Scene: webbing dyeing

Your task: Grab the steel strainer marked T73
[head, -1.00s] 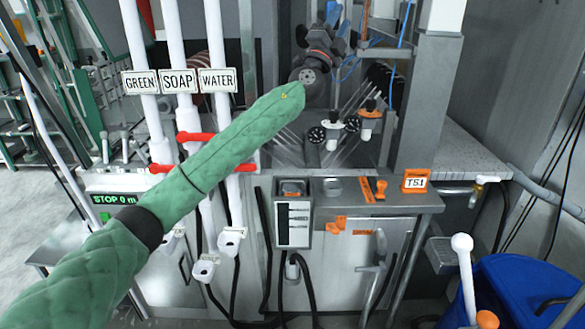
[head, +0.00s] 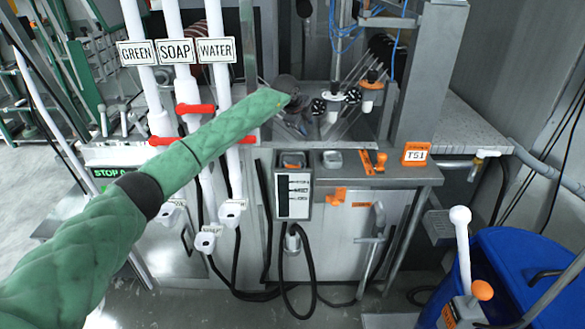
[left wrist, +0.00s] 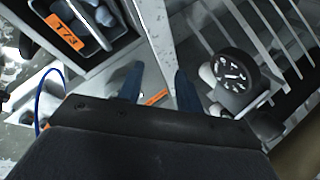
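In the left wrist view an orange label reading T73 (left wrist: 65,32) is on a steel-framed piece (left wrist: 100,48) with dark openings at the upper left. This fits the strainer, but only part of it shows. My left gripper (left wrist: 158,84) shows two blue fingers spread apart with nothing held between them. The T73 piece is beyond and to the left of the fingers, apart from them. In the head view my left gripper (head: 298,112) is over the back of the steel station, partly hidden by my green sleeve. I cannot make out T73 in the head view. My right gripper is not in view.
A steel counter (head: 345,178) bears an orange T51 sign (head: 416,153). White pipes marked GREEN, SOAP and WATER (head: 214,52) stand left, with red handles (head: 195,108). A blue bin (head: 525,265) is at lower right. A round black dial (left wrist: 235,74) lies right of the fingers.

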